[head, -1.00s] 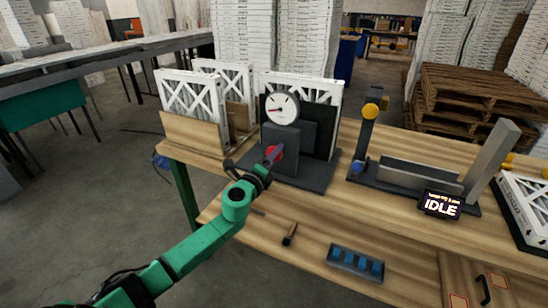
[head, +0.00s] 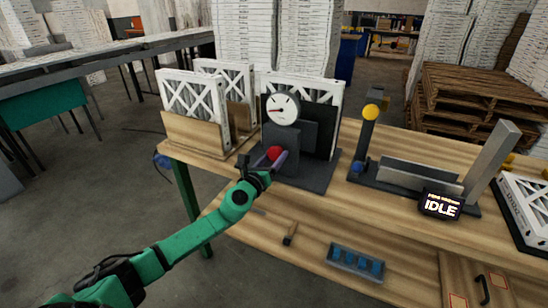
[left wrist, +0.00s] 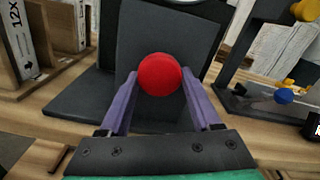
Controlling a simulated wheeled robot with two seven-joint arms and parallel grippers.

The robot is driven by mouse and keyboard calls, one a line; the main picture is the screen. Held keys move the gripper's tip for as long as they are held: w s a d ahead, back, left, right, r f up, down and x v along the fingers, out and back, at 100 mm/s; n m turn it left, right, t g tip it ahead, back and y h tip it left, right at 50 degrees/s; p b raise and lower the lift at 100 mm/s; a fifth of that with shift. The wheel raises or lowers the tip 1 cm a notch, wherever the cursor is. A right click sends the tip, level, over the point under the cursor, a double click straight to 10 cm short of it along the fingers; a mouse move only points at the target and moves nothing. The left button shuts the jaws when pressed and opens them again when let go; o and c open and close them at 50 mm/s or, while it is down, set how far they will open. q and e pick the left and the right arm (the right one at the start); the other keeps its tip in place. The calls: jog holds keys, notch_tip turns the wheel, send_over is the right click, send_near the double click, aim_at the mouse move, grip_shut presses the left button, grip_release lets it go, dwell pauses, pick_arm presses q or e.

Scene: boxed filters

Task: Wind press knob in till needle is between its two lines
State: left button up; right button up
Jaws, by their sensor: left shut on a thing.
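The press (head: 308,140) is a dark grey block on a base plate on the wooden bench. Its round red knob (head: 274,153) faces me low on the front; it also shows in the left wrist view (left wrist: 160,74). Above it is a white dial gauge (head: 282,108) with a needle that appears to point left; its two lines are too small to make out. My left gripper (head: 273,161) is shut on the red knob, with one purple finger on each side of it in the left wrist view. My right gripper is not in view.
White-framed filters (head: 193,97) stand in a wooden rack (head: 190,132) left of the press. A second fixture (head: 410,180) and a small screen reading IDLE (head: 440,205) are to the right. A blue-slotted tray (head: 355,263) lies in front.

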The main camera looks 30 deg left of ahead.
pick_arm(q)
jog(key=shift+m, duration=0.5)
jog(key=o, duration=1.4)
jog(key=shift+c, duration=0.2)
jog(key=s+b, duration=0.1)
jog(key=s, duration=1.3)
jog(key=shift+s+d, duration=0.15)
jog(key=shift+s, duration=0.15)
